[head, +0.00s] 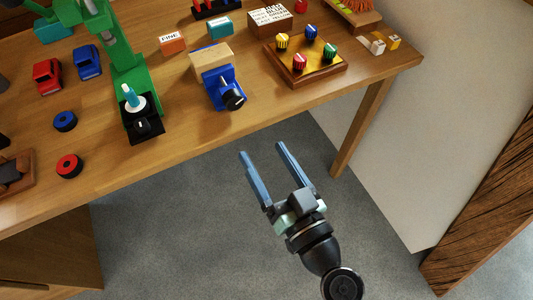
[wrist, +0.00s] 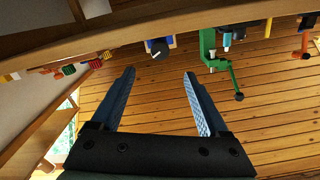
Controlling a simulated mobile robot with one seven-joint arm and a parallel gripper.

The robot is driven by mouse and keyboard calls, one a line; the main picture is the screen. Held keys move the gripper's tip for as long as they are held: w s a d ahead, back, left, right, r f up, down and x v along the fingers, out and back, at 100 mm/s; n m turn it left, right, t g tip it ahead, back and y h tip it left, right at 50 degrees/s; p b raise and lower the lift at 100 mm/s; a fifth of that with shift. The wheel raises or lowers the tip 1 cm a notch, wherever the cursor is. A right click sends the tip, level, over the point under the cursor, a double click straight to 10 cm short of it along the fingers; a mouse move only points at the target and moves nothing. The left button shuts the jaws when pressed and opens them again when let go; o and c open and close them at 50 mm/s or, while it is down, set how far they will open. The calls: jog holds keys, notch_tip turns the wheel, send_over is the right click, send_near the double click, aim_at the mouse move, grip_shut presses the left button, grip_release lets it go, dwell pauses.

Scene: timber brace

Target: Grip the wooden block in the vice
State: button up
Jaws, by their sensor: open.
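The wooden block (head: 211,62) is a pale block at the rear of the small blue vice (head: 220,90) on the workbench. From this view I cannot tell whether the jaws press on it. The vice has a black knob (head: 233,97) with a white mark, facing the bench's front edge. My gripper (head: 262,149) is open and empty, in front of the bench edge, below and to the right of the vice. Its fingers point toward the bench.
Left of the vice stands a green drill press (head: 128,75) with a black base. Right of it is a wooden board (head: 305,62) with coloured knobs. An orange block (head: 172,43) and a teal block (head: 220,27) lie behind. A bench leg (head: 361,125) stands right of my gripper.

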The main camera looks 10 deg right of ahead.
aim_at(236, 104)
jog(key=w+a+n+b, duration=0.1)
jog(key=w+n+b, duration=0.1)
jog(key=w, duration=0.2)
jog(key=w+a+n+b, duration=0.1)
jog(key=w+n+b, duration=0.1)
jog(key=w, duration=0.2)
jog(key=w+a+n+b, duration=0.1)
jog(key=w+n+b, duration=0.1)
jog(key=w, duration=0.2)
jog(key=shift+a+b, duration=0.4)
grip_shut()
dwell(0.3)
